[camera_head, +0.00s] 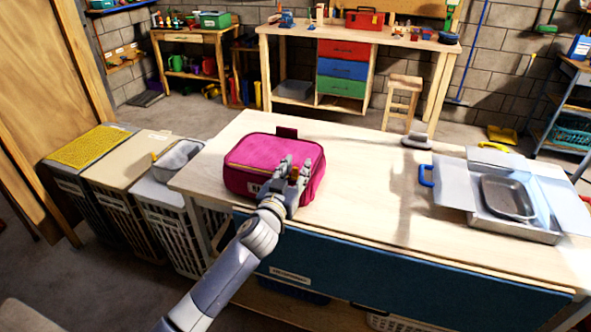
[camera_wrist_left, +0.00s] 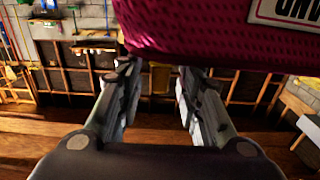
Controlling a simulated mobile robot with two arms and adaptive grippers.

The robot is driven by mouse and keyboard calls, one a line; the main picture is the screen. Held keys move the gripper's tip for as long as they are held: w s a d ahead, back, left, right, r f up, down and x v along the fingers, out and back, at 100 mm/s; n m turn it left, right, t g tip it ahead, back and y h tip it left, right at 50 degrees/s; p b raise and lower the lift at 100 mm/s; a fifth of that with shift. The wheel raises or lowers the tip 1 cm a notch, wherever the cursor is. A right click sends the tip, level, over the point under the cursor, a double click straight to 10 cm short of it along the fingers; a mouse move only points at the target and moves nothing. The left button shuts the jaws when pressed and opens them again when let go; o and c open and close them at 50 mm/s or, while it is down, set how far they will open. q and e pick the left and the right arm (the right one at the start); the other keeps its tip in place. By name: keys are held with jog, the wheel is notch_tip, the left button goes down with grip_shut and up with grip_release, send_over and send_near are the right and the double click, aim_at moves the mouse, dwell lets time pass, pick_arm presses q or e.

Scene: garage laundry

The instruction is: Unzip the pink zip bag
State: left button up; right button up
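The pink zip bag (camera_head: 262,160) lies on the light wooden table, its lid down. A yellowish zip line runs along its upper front edge, and a dark tab stands at its back. My left gripper (camera_head: 292,176) is at the bag's front right corner, covering part of it. In the left wrist view, the fingers (camera_wrist_left: 157,85) stand apart below the bag's pink side (camera_wrist_left: 200,25), which carries a white label. A small brownish piece shows near the fingers in the head view; I cannot tell whether they touch it. My right gripper is out of view.
An open pale box (camera_head: 515,232) with a grey metal tray (camera_head: 508,197) stands at the table's right. A small grey object (camera_head: 416,141) lies near the back edge. Laundry baskets (camera_head: 120,195) stand left of the table. The table's middle (camera_head: 375,195) is clear.

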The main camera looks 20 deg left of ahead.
aim_at(228, 167)
pick_arm(q)
grip_shut()
jog(key=a, duration=0.6)
jog(key=a+p, duration=0.1)
jog(key=a, duration=0.6)
jog(key=a+p, duration=0.1)
jog(key=a, duration=0.5)
jog(key=shift+w+a+r, duration=0.1)
jog(key=shift+w+a, duration=0.15)
jog(key=shift+w, duration=0.1)
grip_release()
jog(key=shift+s, duration=0.6)
jog(key=s, duration=1.1)
jog(key=shift+a, duration=0.2)
